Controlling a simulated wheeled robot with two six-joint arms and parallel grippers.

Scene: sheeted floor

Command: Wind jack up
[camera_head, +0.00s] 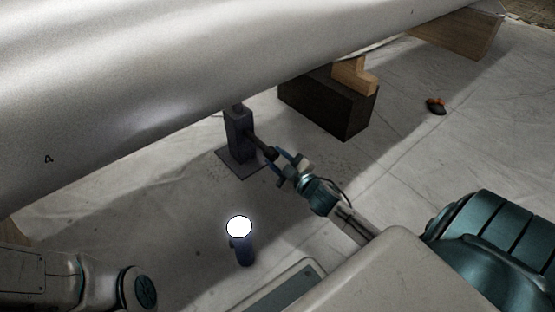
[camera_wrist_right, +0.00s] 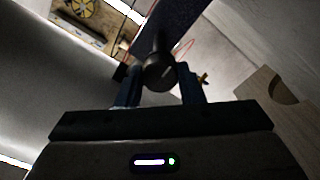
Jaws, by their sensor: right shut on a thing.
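The jack (camera_head: 239,136) is a dark upright post on a flat square base plate, under the large pale cylinder (camera_head: 170,80). A dark handle (camera_head: 262,148) sticks out of its side toward my right arm. My right gripper (camera_head: 284,163) is shut on the handle's end. In the right wrist view the round end of the handle (camera_wrist_right: 159,73) sits between the two fingers of my right gripper (camera_wrist_right: 160,88), with the dark jack post (camera_wrist_right: 190,20) behind it. At the lower left of the head view my left arm shows, but its gripper is out of view.
A dark block (camera_head: 325,105) with a wooden cradle piece (camera_head: 354,76) stands right of the jack. A lit lamp (camera_head: 240,228) stands on the sheeted floor in front. A wooden block (camera_head: 456,36) is farther back.

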